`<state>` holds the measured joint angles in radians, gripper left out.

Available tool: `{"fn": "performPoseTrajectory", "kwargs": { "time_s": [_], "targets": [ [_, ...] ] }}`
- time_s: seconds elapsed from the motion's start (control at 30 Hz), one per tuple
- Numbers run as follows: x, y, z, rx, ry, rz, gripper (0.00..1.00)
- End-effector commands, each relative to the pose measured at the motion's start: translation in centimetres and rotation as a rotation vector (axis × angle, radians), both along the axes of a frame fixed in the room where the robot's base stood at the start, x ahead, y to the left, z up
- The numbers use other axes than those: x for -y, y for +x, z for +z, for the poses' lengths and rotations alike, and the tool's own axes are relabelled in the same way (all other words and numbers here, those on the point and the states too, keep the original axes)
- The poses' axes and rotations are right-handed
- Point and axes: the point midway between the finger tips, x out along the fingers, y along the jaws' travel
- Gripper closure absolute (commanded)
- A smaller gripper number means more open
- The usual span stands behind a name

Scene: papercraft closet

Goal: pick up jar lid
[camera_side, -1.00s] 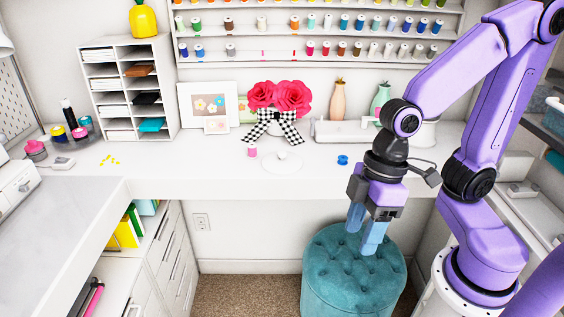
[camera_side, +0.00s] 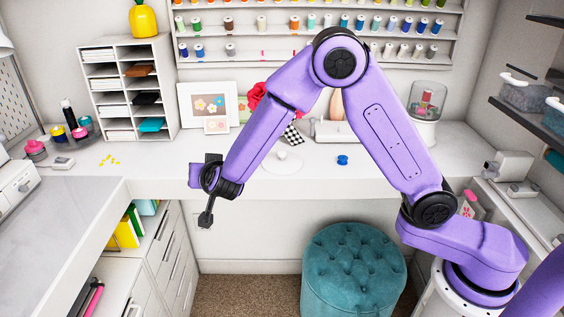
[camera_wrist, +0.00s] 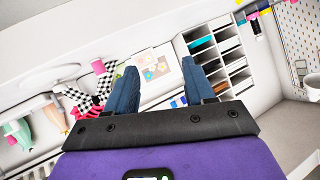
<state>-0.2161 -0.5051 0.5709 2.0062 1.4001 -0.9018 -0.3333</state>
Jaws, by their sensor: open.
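A round white lid with a small knob (camera_side: 285,160) lies on the white desk in the side view, partly behind my forearm; I take it to be the jar lid. In the wrist view a pale round shape (camera_wrist: 63,73) at the left may be the same lid, but I cannot be sure. My gripper shows in the wrist view (camera_wrist: 161,80) with its two blue fingers apart and nothing held between them.
A glass jar (camera_side: 427,100) stands at the back right. Red flowers (camera_side: 258,98), a picture frame (camera_side: 190,99) and a paper organiser (camera_side: 126,88) line the back. A blue spool (camera_side: 342,160) lies right of the lid. A teal stool (camera_side: 354,265) stands below the desk.

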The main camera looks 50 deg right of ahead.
Motion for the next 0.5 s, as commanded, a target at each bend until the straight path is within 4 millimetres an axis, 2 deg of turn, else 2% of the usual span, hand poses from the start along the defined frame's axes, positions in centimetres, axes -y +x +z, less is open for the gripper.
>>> {"fn": "performPoseTrajectory", "kwargs": {
  "time_s": [0.07,0.2,0.33,0.5],
  "targets": [
    [2.3,-0.1,-1.0,0.016,-0.072,-0.164,0.46],
    [6.1,-1.9,-2.0,0.025,-0.209,-0.433,0.46],
    [8.3,-4.1,-2.4,0.015,-0.318,-0.616,0.46],
    [9.5,-5.9,-2.6,0.001,-0.392,-0.729,0.46]
  ]
}}
